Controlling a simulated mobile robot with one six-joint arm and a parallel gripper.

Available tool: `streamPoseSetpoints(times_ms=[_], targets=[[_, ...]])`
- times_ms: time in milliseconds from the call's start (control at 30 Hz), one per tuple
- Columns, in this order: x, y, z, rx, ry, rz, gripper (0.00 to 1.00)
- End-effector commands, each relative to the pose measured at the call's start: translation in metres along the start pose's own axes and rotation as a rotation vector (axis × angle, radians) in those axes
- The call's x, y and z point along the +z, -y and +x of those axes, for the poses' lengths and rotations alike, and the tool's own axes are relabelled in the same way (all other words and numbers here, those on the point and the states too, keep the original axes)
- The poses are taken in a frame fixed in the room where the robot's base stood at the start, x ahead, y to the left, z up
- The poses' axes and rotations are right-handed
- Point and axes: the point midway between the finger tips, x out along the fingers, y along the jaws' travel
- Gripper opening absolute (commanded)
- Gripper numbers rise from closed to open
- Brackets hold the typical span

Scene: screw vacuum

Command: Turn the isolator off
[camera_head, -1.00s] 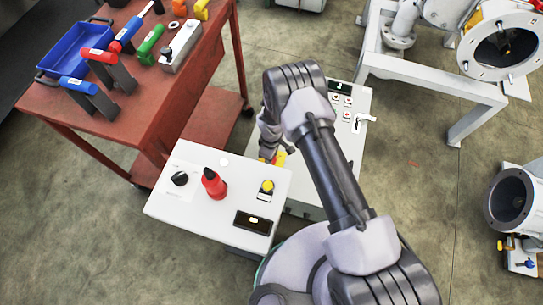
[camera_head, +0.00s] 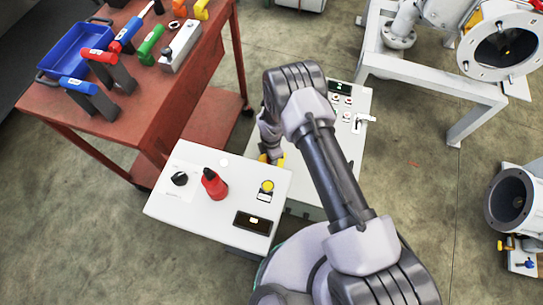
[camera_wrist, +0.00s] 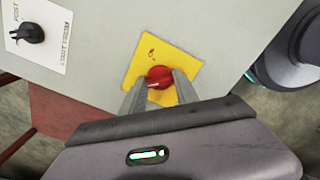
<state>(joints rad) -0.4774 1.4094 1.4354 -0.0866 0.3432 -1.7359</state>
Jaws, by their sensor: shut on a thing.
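The isolator is a round red knob (camera_wrist: 159,77) on a yellow plate (camera_wrist: 150,55) on the side of a white control box, in the wrist view. My gripper (camera_wrist: 160,88) has its two fingers on either side of the knob, shut on it. A pale mark line shows on the knob, but its setting cannot be read. In the head view my arm hides the knob, and a bit of the yellow plate (camera_head: 281,160) shows behind the box edge beside my wrist.
The white box top (camera_head: 225,185) carries a black selector (camera_head: 180,179), a red bottle-shaped thing (camera_head: 213,184) and a yellow button (camera_head: 267,187). A grey cabinet (camera_head: 350,155) with small buttons stands behind my arm. A red tool cart (camera_head: 140,110) is at the left.

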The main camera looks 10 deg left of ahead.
Motion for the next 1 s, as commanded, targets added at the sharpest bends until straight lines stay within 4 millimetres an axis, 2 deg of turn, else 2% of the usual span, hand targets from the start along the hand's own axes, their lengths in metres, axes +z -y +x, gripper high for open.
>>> streamPoseSetpoints(times_ms=[300,800,833,933,1000], targets=[[-0.0002,0.0001,0.0001,0.0,0.0,-0.092,0.0],[-0.0003,0.0001,0.0001,0.0,0.0,-0.107,0.0],[-0.0003,0.0001,0.0001,0.0,0.0,-0.107,0.4],[-0.0002,0.0001,0.0001,0.0,0.0,-0.107,0.58],[-0.0002,0.0001,0.0,0.0,0.0,-0.106,0.58]])
